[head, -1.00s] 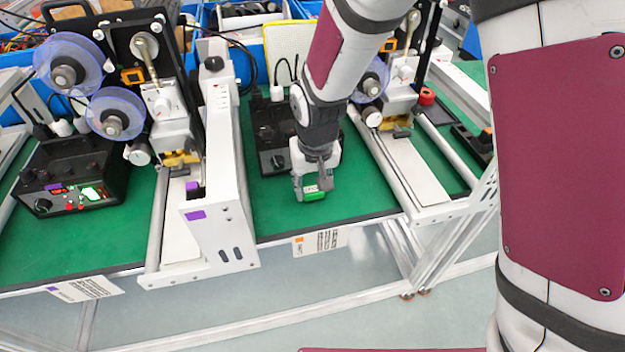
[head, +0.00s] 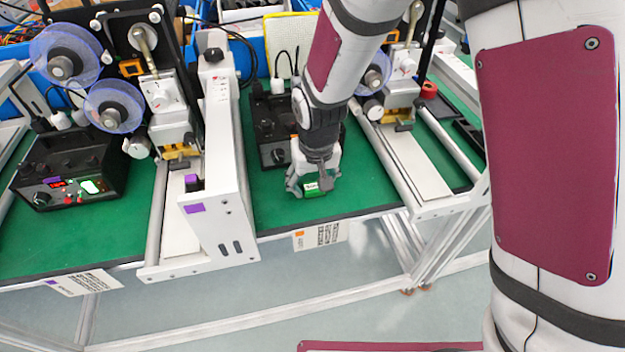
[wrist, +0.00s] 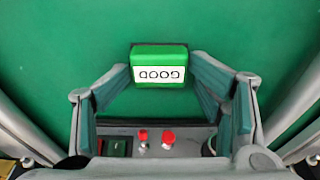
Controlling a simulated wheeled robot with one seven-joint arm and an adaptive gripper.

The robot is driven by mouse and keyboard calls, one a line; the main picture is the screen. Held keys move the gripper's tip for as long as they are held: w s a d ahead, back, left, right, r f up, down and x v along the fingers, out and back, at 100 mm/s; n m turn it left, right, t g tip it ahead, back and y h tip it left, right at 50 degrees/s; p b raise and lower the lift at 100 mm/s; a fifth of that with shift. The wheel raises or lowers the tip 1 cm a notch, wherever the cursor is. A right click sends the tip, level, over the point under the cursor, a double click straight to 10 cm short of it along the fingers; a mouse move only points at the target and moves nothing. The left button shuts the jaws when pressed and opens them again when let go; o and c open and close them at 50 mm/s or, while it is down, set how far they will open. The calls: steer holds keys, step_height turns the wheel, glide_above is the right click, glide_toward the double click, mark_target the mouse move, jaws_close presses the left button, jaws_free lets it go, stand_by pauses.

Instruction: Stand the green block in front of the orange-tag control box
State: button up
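The green block (head: 315,193) is on the green mat near the table's front edge. Its white GOOD label shows upside down in the wrist view, where the block (wrist: 158,51) lies just beyond my fingertips. My gripper (head: 309,187) points down over it, fingers spread on both sides with small gaps. In the wrist view my gripper (wrist: 160,74) looks open. The black control box (head: 270,135) stands behind the block, partly hidden by my arm. Its red knobs (wrist: 168,138) show in the wrist view. An orange tag (head: 299,234) marks the table edge below.
A white machine frame (head: 222,165) with a purple tag stands left of the block. A white rail (head: 415,165) runs along the right. Another control box (head: 70,170) with lit displays stands far left. Bare mat lies around the block.

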mark_target(315, 191)
steer(key=shift+s+d+f, duration=0.1)
steer(key=shift+s, duration=0.1)
step_height(315, 191, up, 12)
steer(key=s+p, duration=0.2)
steer(key=s+d+r+m, duration=0.2)
steer(key=s+d+r, duration=0.5)
steer(key=d+r, duration=0.45)
steer(key=s+d+r, duration=0.1)
steer(key=s+d, duration=0.3)
steer(key=s, duration=0.3)
steer(key=s+d+m+t, duration=0.1)
steer(key=s+d, duration=0.4)
steer(key=s, duration=0.2)
steer(key=shift+s+d+r+h, duration=0.15)
steer(key=shift+s+r+h, duration=0.15)
steer(key=shift+s+r, duration=0.1)
step_height(315, 191, up, 4)
steer(key=t+p, duration=0.1)
steer(key=p, duration=0.1)
steer(key=shift+s+f+p, duration=0.1)
steer(key=shift+p, duration=0.2)
